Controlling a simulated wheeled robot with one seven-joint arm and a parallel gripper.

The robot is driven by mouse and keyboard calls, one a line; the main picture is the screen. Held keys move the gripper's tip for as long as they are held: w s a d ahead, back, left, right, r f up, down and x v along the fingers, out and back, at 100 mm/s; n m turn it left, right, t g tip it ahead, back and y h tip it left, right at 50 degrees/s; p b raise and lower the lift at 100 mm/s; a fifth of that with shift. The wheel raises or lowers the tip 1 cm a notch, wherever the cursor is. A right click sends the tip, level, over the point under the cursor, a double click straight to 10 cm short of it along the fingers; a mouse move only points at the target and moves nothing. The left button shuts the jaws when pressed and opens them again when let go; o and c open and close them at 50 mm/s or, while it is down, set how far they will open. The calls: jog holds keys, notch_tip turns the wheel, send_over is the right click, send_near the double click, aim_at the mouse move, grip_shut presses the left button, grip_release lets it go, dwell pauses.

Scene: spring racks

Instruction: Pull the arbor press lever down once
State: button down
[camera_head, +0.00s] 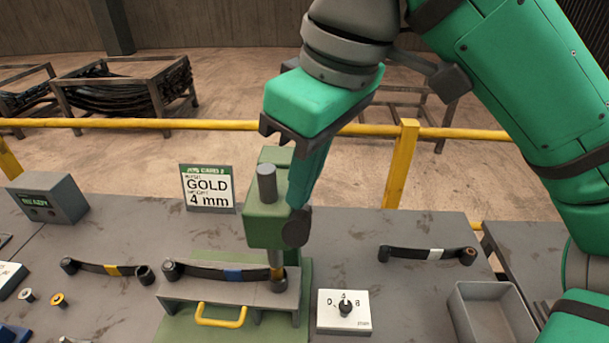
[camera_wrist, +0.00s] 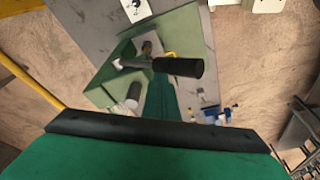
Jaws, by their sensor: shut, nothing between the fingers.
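The green arbor press (camera_head: 266,220) stands on the bench with its grey ram (camera_head: 267,184) upright; it also shows in the wrist view (camera_wrist: 180,35). Its lever has a dark cylindrical grip (camera_wrist: 178,68) on a grey rod; in the head view the dark round end (camera_head: 296,228) shows at the press's right side. My gripper (camera_head: 301,203) is shut and empty, pointing down, with its tips right at the grip. In the wrist view the fingers (camera_wrist: 167,100) reach the grip, which hides their tips. I cannot tell whether they touch. A blue-banded leaf spring (camera_head: 215,272) lies under the ram.
A dial box (camera_head: 343,311) sits right of the press. A white-banded spring (camera_head: 430,254) and a grey bin (camera_head: 490,312) are further right. A yellow-banded spring (camera_head: 105,268) lies left. A "GOLD 4 mm" sign (camera_head: 209,188) and yellow rail (camera_head: 100,123) stand behind.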

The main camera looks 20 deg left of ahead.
aim_at(302, 215)
jog(key=shift+s+d+f, duration=0.1)
jog(key=shift+s+f, duration=0.2)
jog(key=shift+f, duration=0.35)
jog(key=shift+s+d+f, duration=0.15)
jog(key=shift+s+f, duration=0.2)
jog(key=shift+f, duration=0.3)
jog(key=shift+s+d+f, duration=0.1)
jog(key=shift+s+f, duration=0.2)
jog(key=shift+f, duration=0.35)
jog(key=shift+s, duration=0.1)
jog(key=shift+s+d+f, duration=0.1)
jog(key=shift+s+f, duration=0.1)
jog(key=shift+f, duration=0.5)
jog(key=shift+s+d+f, duration=0.1)
jog(key=shift+s+f, duration=0.15)
jog(key=shift+f, duration=0.45)
jog(key=shift+s+f, duration=0.2)
jog(key=shift+f, duration=0.5)
jog(key=shift+f, duration=0.1)
